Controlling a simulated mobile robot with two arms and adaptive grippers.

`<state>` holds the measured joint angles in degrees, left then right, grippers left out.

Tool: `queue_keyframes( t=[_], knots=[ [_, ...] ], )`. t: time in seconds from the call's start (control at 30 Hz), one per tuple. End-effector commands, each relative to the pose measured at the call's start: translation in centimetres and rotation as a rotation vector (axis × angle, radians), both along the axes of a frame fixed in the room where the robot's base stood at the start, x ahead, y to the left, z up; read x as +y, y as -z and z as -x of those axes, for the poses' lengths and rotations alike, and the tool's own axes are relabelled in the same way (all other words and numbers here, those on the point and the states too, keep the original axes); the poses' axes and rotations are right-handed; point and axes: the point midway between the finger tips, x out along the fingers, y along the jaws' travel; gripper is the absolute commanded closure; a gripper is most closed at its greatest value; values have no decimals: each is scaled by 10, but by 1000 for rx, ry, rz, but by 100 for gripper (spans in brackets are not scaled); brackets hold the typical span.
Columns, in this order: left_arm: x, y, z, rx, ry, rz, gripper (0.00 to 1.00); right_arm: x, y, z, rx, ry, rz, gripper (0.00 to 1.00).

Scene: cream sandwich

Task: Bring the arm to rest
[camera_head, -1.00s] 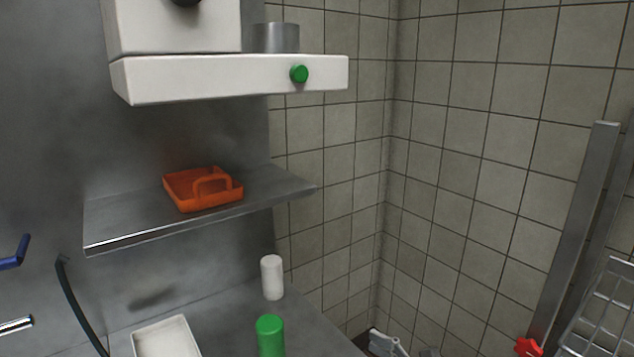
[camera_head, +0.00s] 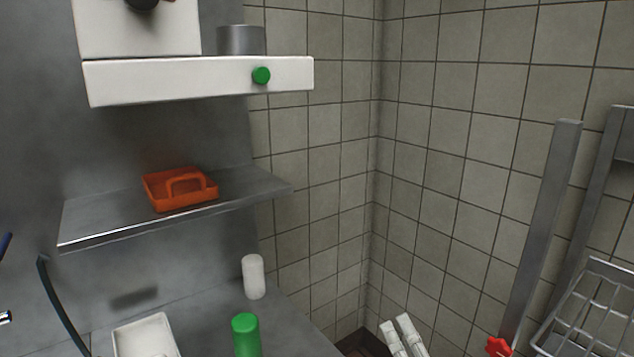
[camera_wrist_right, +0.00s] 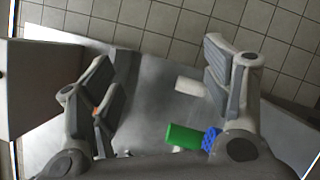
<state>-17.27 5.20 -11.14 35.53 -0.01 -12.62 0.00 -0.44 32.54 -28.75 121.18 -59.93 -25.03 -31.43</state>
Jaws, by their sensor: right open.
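My right gripper (camera_head: 402,336) shows at the bottom edge of the head view, right of the counter, with two pale fingers pointing up. In the right wrist view its grey fingers (camera_wrist_right: 160,90) stand wide apart with nothing between them at the tips. The gripper is open and empty, apart from the bottles and the shelf. The rest of the right arm is hidden below the head view. My left gripper is not in view.
A green bottle (camera_head: 246,335), a white cylinder (camera_head: 253,277) and a white tray (camera_head: 118,340) are on the metal counter. An orange basket (camera_head: 160,205) sits on the shelf (camera_head: 90,222). A wire rack (camera_head: 600,310) stands right. Tiled walls form the corner.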

Motion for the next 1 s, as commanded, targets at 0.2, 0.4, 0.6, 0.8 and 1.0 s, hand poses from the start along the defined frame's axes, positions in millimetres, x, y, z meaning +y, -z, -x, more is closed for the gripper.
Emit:
queue_keyframes(
  t=[0.2, 0.4, 0.6, 0.8, 1.0],
  knots=[
    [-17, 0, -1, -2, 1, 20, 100, -72, 82, 46, 430, 379, -724, 28],
    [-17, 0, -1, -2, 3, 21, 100, -87, 169, 135, 808, 734, -1213, 28],
    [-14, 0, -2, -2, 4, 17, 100, -72, 209, 212, 1063, 983, -1463, 28],
    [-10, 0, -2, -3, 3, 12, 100, -52, 229, 271, 1252, 1171, -1602, 28],
    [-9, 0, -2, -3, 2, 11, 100, -51, 279, 257, 1258, 1182, -1581, 28]
  ],
)
